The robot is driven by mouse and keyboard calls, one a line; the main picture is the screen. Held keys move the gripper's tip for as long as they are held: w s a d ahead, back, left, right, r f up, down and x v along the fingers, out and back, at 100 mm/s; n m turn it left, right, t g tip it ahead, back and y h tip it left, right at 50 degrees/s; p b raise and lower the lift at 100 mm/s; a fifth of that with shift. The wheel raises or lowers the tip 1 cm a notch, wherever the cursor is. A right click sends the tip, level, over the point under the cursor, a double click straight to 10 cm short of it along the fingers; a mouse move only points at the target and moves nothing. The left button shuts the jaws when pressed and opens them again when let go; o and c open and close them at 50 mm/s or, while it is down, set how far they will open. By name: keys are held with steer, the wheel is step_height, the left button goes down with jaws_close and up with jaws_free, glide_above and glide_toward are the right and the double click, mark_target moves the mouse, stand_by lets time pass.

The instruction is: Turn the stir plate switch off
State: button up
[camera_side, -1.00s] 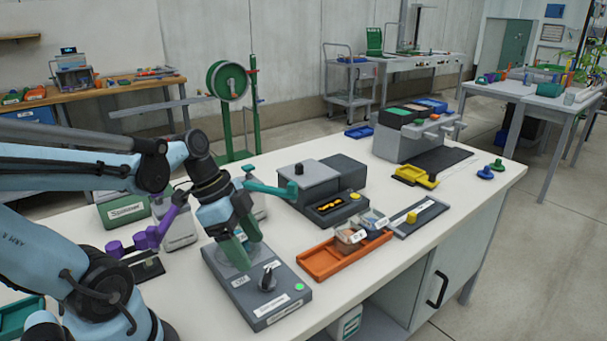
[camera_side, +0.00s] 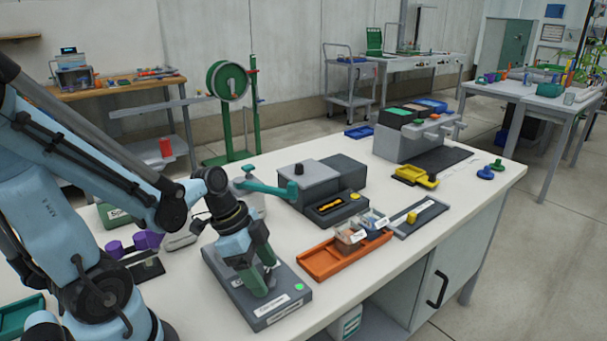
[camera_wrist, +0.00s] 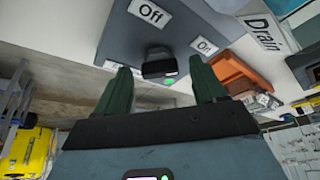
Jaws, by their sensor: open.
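The stir plate (camera_side: 222,272) is a dark grey box at the bench's front edge, with a lit green lamp (camera_side: 299,287) at its right corner. In the wrist view, its black switch knob (camera_wrist: 157,66) lies between the two green fingers of my gripper (camera_wrist: 160,72), with a visible gap on each side. The label "Off" (camera_wrist: 152,13) is above the knob and the label "On" (camera_wrist: 204,45) to its right. In the side view my gripper (camera_side: 264,284) is open, pointing down over the plate, and hides the knob. I cannot tell which label the knob points to.
An orange tray (camera_side: 318,264) with small labelled containers stands just right of the plate. A grey block with a teal lever (camera_side: 268,188) is behind, and purple parts (camera_side: 147,240) are to the left. The bench's front edge is close to the plate.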

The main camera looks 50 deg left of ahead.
steer(key=c, duration=1.1)
steer(key=shift+o, duration=0.2)
steer(key=shift+n, duration=0.4)
steer(key=n, duration=0.1)
steer(key=n+t+y, duration=0.1)
steer(key=n, duration=0.1)
steer(key=shift+s+d+n, duration=0.1)
steer(key=shift+d+n, duration=0.1)
steer(key=shift+n, duration=0.1)
steer(key=n+y, duration=0.1)
steer(key=n, duration=0.1)
steer(key=n+y, duration=0.1)
steer(key=n, duration=0.1)
steer(key=shift+d+n, duration=0.2)
steer(key=shift+n, duration=0.1)
steer(key=n+y, duration=0.2)
steer(key=n, duration=0.2)
steer(key=shift+d, duration=0.2)
steer(key=shift+d+n+g+y, duration=0.1)
steer(key=shift+n+g+y, duration=0.2)
steer(key=shift+n, duration=0.95)
steer(key=shift+n+g+y, duration=0.2)
steer(key=shift+n+y, duration=0.1)
steer(key=shift+n, duration=0.95)
